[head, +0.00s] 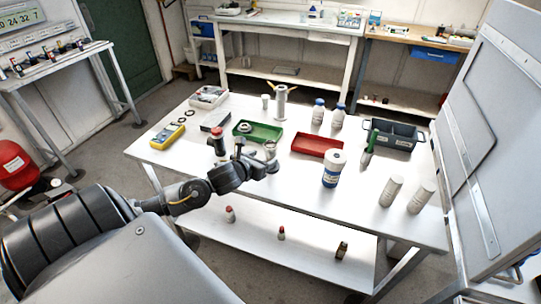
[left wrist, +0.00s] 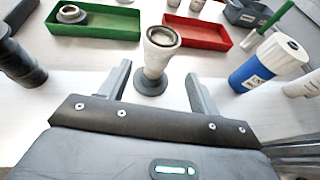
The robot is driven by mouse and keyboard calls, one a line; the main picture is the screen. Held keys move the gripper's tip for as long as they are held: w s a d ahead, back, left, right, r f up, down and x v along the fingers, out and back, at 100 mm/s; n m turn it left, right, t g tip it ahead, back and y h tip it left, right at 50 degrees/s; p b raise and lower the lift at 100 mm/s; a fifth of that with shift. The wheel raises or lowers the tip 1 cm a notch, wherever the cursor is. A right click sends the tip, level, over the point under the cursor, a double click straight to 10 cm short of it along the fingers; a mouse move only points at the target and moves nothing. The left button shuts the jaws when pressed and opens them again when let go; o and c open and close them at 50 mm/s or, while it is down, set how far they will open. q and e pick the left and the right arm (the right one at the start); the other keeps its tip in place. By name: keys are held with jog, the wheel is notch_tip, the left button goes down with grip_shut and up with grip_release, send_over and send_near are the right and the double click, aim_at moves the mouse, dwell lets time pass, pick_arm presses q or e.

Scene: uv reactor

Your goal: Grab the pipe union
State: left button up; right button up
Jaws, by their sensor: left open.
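A pale fitting with a wide ringed open top, likely the pipe union (left wrist: 160,42), stands upright on a small round grey foot on the white table in the left wrist view. In the head view it (head: 269,147) is partly hidden behind my left gripper (head: 271,167). In the left wrist view the fingers of my left gripper (left wrist: 158,75) are apart, one on each side of the fitting's lower part, with nothing held. I cannot tell whether either finger touches it. My right gripper is out of view.
A green tray (head: 275,138) with a grey ringed part lies behind the fitting. A red tray (head: 318,153) is to the right, with a blue-and-white bottle (head: 333,171) nearer. A dark red-topped object (head: 218,146) stands left of my gripper.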

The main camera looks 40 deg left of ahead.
aim_at(267, 154)
pick_arm(q)
jog(key=shift+x, duration=0.85)
jog(key=shift+w+a+p, duration=0.1)
jog(key=shift+w+p, duration=0.25)
jog(key=shift+p, duration=0.2)
jog(key=x, duration=0.1)
jog(key=p+x, duration=0.1)
jog(key=x, duration=0.1)
jog(key=shift+w+a+f, duration=0.1)
jog(key=shift+w+a, duration=0.15)
jog(key=shift+w+f, duration=0.2)
jog(key=shift+w, duration=0.15)
jog(key=c, duration=1.2)
